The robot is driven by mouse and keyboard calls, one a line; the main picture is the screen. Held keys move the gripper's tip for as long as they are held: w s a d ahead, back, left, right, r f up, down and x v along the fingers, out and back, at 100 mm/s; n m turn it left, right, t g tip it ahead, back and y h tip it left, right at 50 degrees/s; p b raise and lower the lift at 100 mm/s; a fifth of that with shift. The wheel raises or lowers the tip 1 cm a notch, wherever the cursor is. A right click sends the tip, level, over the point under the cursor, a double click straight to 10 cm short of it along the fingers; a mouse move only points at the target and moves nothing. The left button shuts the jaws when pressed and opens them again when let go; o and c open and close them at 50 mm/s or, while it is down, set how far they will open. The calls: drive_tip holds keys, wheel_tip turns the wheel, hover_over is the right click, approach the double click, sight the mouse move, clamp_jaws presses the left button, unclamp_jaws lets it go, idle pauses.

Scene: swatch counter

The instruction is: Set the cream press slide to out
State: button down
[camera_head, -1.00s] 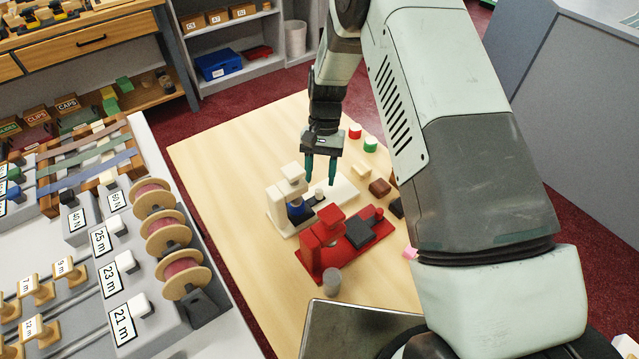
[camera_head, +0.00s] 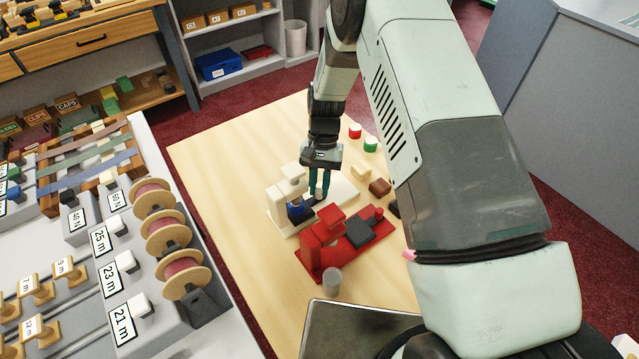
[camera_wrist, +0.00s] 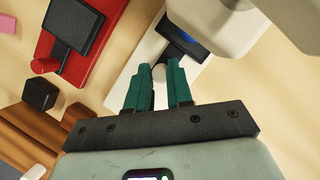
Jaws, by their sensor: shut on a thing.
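The cream press (camera_head: 280,213) stands on the wooden table, its head over a dark slide plate (camera_head: 307,211) with a blue patch. In the wrist view the slide plate (camera_wrist: 172,32) lies partly under the cream press head, on the cream base (camera_wrist: 134,62). My gripper (camera_head: 319,196) points down at the slide's outer end. In the wrist view my gripper (camera_wrist: 160,72) is shut on the small cream slide knob (camera_wrist: 159,73), which shows between the fingertips. The fingers hide most of the knob in the head view.
A red press (camera_head: 312,256) with a dark plate stands close in front of the cream one. A grey cylinder (camera_head: 332,280) stands near it. Red and green round pieces (camera_head: 370,145) and a brown block (camera_head: 380,187) lie to the right. The table's left side is clear.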

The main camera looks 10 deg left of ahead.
drive_tip(key=w+d, duration=0.6)
drive_tip(key=shift+w, duration=0.1)
drive_tip(key=c, duration=1)
unclamp_jaws()
drive_tip(key=shift+d, duration=0.1)
drive_tip(key=v, duration=1.1)
